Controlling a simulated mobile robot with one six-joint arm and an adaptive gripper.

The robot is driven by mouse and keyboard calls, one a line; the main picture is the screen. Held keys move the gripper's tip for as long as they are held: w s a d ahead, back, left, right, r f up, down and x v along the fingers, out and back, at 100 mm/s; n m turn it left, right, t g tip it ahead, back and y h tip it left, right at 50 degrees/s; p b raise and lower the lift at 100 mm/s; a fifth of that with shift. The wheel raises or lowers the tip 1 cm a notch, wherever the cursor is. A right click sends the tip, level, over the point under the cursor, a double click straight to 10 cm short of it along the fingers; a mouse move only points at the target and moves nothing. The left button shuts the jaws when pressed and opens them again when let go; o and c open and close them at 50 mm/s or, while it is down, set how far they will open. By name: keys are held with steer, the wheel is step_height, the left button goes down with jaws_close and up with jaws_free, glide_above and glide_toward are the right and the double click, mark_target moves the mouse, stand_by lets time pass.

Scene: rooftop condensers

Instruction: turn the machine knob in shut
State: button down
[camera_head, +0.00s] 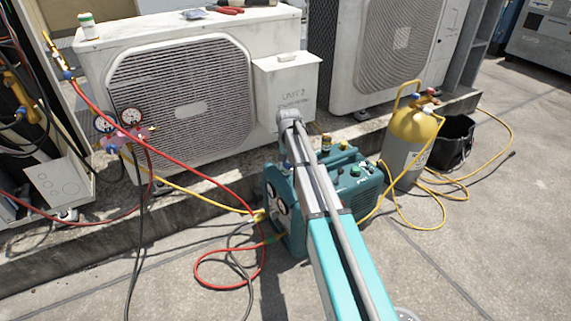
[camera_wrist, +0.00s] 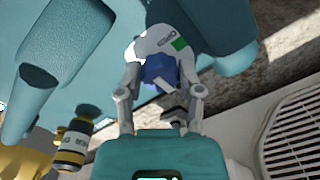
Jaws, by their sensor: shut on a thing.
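The teal machine (camera_head: 368,190) stands on the ground in the middle of the head view, partly behind my arm. In the wrist view its teal casing (camera_wrist: 95,35) fills the top. A blue knob (camera_wrist: 157,72) with a white mark sits there on a white dial plate (camera_wrist: 150,43) with a green patch and small lettering, too small to read surely. My gripper (camera_wrist: 161,78) has one finger on each side of the knob and is shut on it. In the head view my arm hides the gripper and this knob.
A brass-and-black fitting (camera_wrist: 73,148) is left of my gripper. Red and yellow hoses (camera_head: 190,190) run to the machine's left side. A yellow-topped cylinder (camera_head: 410,145) and a black bucket (camera_head: 455,140) stand right. The condenser (camera_head: 185,100) is behind. Ground at front right is clear.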

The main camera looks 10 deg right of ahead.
steer(key=shift+m, duration=0.6)
steer(key=shift+d, duration=0.15)
steer(key=shift+c, duration=1.3)
jaws_free()
steer(key=shift+w, duration=0.1)
steer(key=s+r+n+p, duration=0.2)
steer(key=s+r+p, duration=0.5)
steer(key=s, duration=0.3)
steer(key=s+a+r+n+p, duration=0.1)
steer(key=s+r+p, duration=0.5)
steer(key=s, duration=0.4)
steer(key=s+r+n+p, duration=0.2)
steer(key=s+r+p, duration=0.5)
steer(key=s, duration=0.2)
step_height(320, 180, up, 37)
steer(key=p, duration=3.7)
steer(key=shift+a+r, duration=0.15)
steer(key=shift+r, duration=0.05)
